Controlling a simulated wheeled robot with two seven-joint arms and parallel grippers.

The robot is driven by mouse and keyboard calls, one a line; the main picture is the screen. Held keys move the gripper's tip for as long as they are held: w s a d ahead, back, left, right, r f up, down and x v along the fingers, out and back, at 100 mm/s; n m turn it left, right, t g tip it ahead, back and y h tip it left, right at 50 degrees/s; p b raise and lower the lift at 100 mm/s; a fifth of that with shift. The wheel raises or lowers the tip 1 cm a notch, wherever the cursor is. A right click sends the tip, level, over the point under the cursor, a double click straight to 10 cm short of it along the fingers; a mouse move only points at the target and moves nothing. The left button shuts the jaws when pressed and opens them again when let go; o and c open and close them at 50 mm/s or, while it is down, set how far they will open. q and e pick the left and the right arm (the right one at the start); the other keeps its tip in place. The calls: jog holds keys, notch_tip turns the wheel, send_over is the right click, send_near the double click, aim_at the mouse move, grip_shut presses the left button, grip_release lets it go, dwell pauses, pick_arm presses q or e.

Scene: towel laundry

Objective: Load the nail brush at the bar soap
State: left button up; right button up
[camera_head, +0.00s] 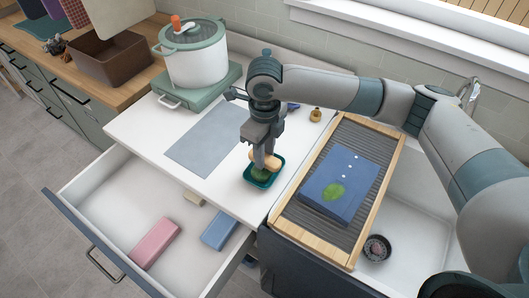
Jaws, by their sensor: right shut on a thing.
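My right gripper (265,153) points down over the white counter and is shut on the tan nail brush (270,163). The brush is partly hidden by the fingers. Directly below it, the green bar soap (260,174) lies in a teal soap dish (262,184). The brush appears at or just above the soap; I cannot tell whether they touch. My left gripper is not in view.
A white pot (193,60) stands at the back. An open drawer (108,203) holds pink and blue blocks. A grey mat (205,135) lies left of my gripper.

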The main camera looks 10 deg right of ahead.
aim_at(274, 157)
jog(key=shift+s, duration=0.1)
jog(key=shift+r+p, duration=3.25)
jog(key=shift+r, duration=0.25)
jog(key=m, duration=0.2)
jog(key=d+m+b, duration=0.1)
jog(key=m, duration=0.1)
jog(key=shift+d+m+b, duration=0.1)
jog(key=shift+m+b, duration=0.2)
jog(key=shift+m, duration=0.1)
jog(key=m, duration=0.2)
jog(key=d+m+b, duration=0.1)
jog(key=m, duration=0.2)
jog(key=shift+s+d+r+m, duration=0.1)
jog(key=shift+r+m, duration=0.05)
jog(key=shift+m, duration=0.15)
jog(key=s+d+m+b, duration=0.2)
jog(key=d+m+b, duration=0.1)
jog(key=m, duration=1.4)
jog(key=s+d+r+m+b, duration=0.1)
jog(key=d+m+b, duration=0.3)
jog(key=m, duration=1.3)
jog(key=shift+s+b, duration=0.5)
jog(key=shift+b, duration=0.45)
